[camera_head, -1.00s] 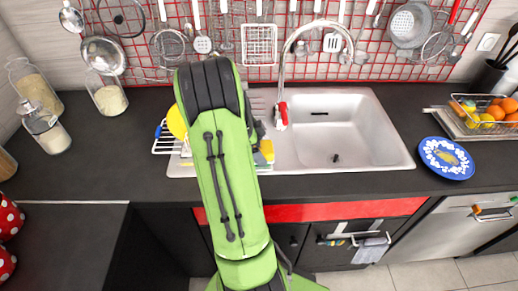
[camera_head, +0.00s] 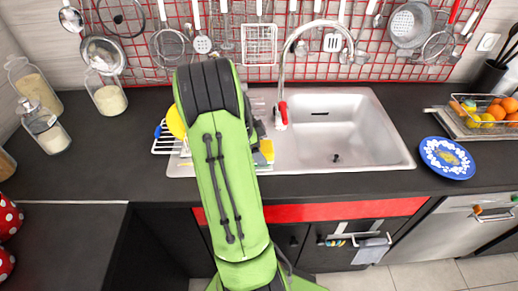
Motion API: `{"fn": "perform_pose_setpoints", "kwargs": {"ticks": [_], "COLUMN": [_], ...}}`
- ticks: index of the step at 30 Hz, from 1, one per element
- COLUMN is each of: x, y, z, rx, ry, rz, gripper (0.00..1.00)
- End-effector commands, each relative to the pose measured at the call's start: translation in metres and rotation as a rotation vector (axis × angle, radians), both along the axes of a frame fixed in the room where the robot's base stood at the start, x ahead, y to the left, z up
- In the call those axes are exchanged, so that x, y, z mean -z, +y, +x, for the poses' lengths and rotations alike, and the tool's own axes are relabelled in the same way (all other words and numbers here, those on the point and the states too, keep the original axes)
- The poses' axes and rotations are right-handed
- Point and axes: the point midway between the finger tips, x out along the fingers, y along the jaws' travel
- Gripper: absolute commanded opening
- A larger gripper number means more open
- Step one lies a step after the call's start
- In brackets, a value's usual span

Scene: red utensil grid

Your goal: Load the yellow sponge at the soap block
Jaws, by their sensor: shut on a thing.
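My green arm reaches over the counter and hides much of the left end of the sink unit. A dark part of my gripper (camera_head: 259,130) shows just right of the arm; its fingertips are hidden. My gripper is shut on a small yellow piece, which looks like the yellow sponge (camera_head: 267,148), showing at its lower edge beside the sink. A tan edge shows by the sponge; I cannot tell whether it is the soap block.
A dish rack (camera_head: 163,140) with a yellow round dish (camera_head: 176,122) stands left of my arm. The sink basin (camera_head: 340,130) with its tall faucet (camera_head: 283,75) is on the right. A blue patterned plate (camera_head: 446,158) and a fruit basket (camera_head: 490,110) sit farther right. Glass jars (camera_head: 110,97) stand at left.

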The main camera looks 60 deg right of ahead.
Motion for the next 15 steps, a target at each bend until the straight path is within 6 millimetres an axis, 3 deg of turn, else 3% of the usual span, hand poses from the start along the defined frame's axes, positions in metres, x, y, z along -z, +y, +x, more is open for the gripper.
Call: {"fn": "perform_pose_setpoints", "kwargs": {"ticks": [8, 15], "x": [-0.001, -0.025], "y": [0.001, 0.001], "z": [0.000, 0.000], "rx": [-0.002, -0.001], "ry": [0.002, 0.000], "rz": [0.006, 0.003], "gripper": [0.49, 0.49]}}
